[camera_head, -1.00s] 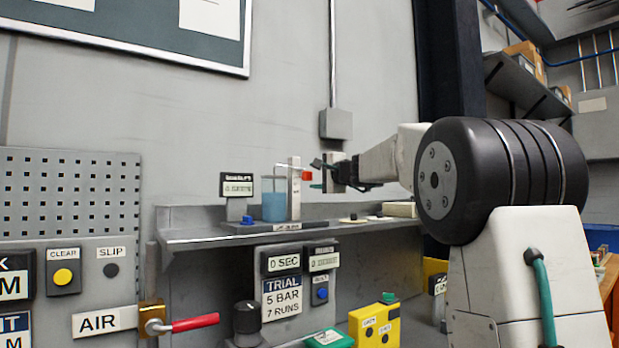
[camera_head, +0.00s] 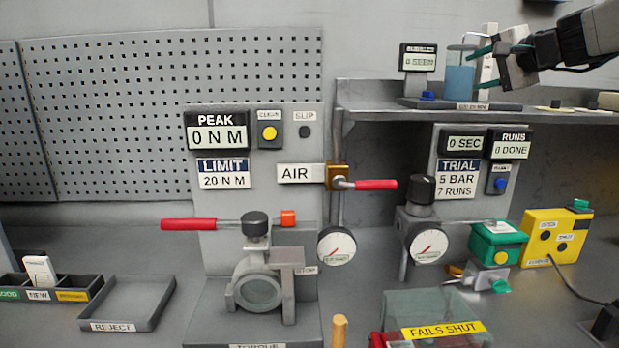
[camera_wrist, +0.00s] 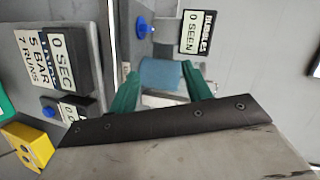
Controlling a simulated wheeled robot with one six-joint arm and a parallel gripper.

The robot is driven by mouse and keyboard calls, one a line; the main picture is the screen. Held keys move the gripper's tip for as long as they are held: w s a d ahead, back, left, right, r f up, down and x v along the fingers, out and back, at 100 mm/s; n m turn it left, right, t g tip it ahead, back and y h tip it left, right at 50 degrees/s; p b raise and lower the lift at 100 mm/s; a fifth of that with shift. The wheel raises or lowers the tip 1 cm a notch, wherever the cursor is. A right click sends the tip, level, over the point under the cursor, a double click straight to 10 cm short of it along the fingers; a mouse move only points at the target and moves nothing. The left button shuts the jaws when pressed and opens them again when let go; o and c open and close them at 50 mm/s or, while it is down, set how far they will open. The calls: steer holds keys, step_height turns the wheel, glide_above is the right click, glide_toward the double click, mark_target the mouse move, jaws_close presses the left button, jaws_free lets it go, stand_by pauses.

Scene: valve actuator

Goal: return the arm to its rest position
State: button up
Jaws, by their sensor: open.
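My gripper (camera_head: 484,52) is at the upper right of the head view, above the shelf, with its green-tipped fingers apart. The fingers point left toward a clear beaker of blue liquid (camera_head: 459,80) on the bubble stand, and overlap its upper part in the picture. In the wrist view my gripper (camera_wrist: 158,85) shows its two green fingers with the blue liquid (camera_wrist: 160,73) between or beyond them. I cannot tell whether the fingers touch the beaker. My arm reaches in from the right edge of the head view.
The shelf (camera_head: 400,115) lies under my gripper. A bubble display (camera_head: 418,58) stands left of the beaker. Below are the trial panel (camera_head: 458,178), a red air lever (camera_head: 375,184), a green actuator (camera_head: 497,243), a yellow box (camera_head: 557,237) and a valve (camera_head: 258,290). A reject tray (camera_head: 125,303) lies at left.

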steer(key=s+a+f+n+g, duration=0.3)
steer(key=s+a+f, duration=0.4)
steer(key=s, duration=0.2)
steer(key=s+a+f+n+g, duration=0.4)
steer(key=s+a+f, duration=0.3)
steer(key=s+f, duration=0.15)
steer(key=s+d+f+n+g+h, duration=0.1)
steer(key=s+f+n+g+h, duration=0.1)
steer(key=s+f, duration=0.6)
steer(key=s+d+f+n+g+h, duration=0.1)
steer(key=s+f+n+g+h, duration=0.1)
steer(key=s+f, duration=0.6)
steer(key=s+n+g, duration=0.1)
steer(key=s+g, duration=0.1)
steer(key=s, duration=0.5)
steer(key=shift+s+f, duration=0.15)
steer(key=shift+s, duration=0.25)
